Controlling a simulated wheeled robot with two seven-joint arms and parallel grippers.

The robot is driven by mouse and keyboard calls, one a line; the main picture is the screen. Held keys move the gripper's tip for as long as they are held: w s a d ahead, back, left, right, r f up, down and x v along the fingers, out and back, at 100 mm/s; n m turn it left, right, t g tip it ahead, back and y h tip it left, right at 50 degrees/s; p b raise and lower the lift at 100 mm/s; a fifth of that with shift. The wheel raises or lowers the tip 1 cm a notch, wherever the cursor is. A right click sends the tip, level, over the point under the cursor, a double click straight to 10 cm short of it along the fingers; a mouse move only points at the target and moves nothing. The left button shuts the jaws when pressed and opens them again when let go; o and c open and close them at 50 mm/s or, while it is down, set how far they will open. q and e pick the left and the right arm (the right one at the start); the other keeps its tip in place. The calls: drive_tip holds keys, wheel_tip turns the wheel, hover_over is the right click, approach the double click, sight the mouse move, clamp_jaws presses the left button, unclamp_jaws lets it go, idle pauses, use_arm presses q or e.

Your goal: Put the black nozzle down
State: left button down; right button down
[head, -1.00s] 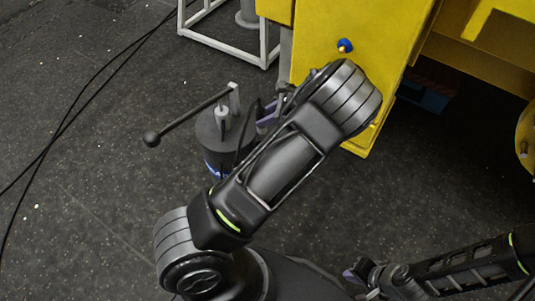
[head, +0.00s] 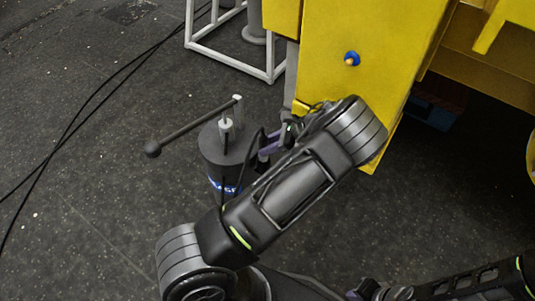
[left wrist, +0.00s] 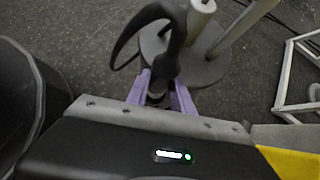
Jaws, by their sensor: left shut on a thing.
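My left gripper (left wrist: 160,92) has purple fingers, shut on the black nozzle (left wrist: 166,62) in the left wrist view. A curved black hose runs from the nozzle. In the head view my left gripper (head: 268,150) is just right of the grey pump bucket (head: 222,160), close to its upper side; the nozzle is too small and partly hidden there to make out. The bucket's round top also shows behind the nozzle in the left wrist view (left wrist: 205,68). I cannot tell whether the nozzle touches it. My right gripper is not clearly seen; only dark right arm parts show at the lower right.
A long lever with a ball end (head: 152,149) sticks out left from the pump. A yellow machine (head: 345,80) stands close to my left wrist. A white frame (head: 230,68) stands behind the pump. Black cables lie on the left floor, which is otherwise clear.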

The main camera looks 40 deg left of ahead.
use_arm(q)
drive_tip(key=shift+r, duration=0.1)
drive_tip(key=shift+f+b, duration=0.5)
drive_tip(key=shift+f, duration=1.4)
drive_tip(key=shift+f+b, duration=0.35)
drive_tip(key=shift+f, duration=0.25)
drive_tip(key=c, duration=1.1)
unclamp_jaws()
drive_tip(key=shift+r, duration=0.15)
